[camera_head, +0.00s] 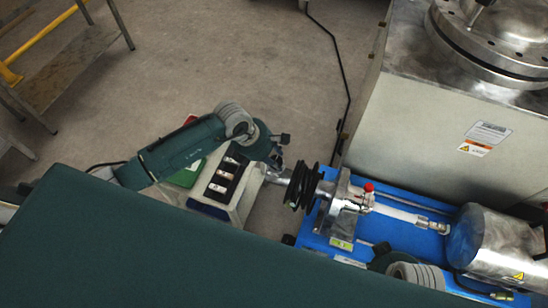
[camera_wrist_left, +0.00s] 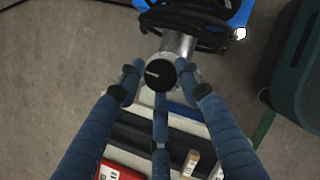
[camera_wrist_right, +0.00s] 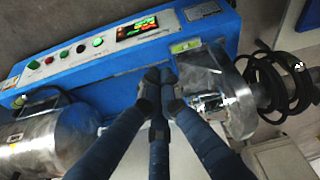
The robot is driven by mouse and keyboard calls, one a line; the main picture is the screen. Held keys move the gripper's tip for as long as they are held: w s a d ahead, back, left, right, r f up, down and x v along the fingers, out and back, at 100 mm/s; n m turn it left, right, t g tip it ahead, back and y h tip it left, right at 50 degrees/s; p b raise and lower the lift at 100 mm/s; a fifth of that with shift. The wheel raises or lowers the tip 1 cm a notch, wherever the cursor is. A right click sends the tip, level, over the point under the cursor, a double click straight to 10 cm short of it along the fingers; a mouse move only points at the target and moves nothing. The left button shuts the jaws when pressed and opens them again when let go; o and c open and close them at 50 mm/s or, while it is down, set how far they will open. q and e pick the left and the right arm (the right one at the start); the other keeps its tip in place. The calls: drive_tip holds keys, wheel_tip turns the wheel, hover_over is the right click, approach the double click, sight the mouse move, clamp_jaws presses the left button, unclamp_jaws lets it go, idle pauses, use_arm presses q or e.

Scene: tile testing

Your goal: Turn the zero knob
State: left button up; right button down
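A round black knob with a white line (camera_wrist_left: 160,75) sits on the end of a metal cylinder (camera_wrist_left: 178,43) in the left wrist view. My left gripper (camera_wrist_left: 160,78) is open, with fingertips on both sides of the knob and a small gap visible. In the head view my left gripper (camera_head: 276,158) is at the left end of the metal shaft, and the knob cannot be made out. My right gripper (camera_wrist_right: 160,78) has its fingertips together above the blue machine, with nothing visible between them.
Black coiled cable (camera_head: 303,186) hangs around the shaft beside my left gripper. The blue base (camera_head: 318,243) carries a metal cylinder (camera_head: 490,245) and a control panel with buttons and a lit display (camera_wrist_right: 137,28).

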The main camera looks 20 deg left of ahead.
use_arm(q)
drive_tip(key=shift+d+r, duration=0.1)
drive_tip(key=shift+d, duration=0.05)
drive_tip(key=c, duration=0.3)
drive_tip(key=shift+c, duration=0.4)
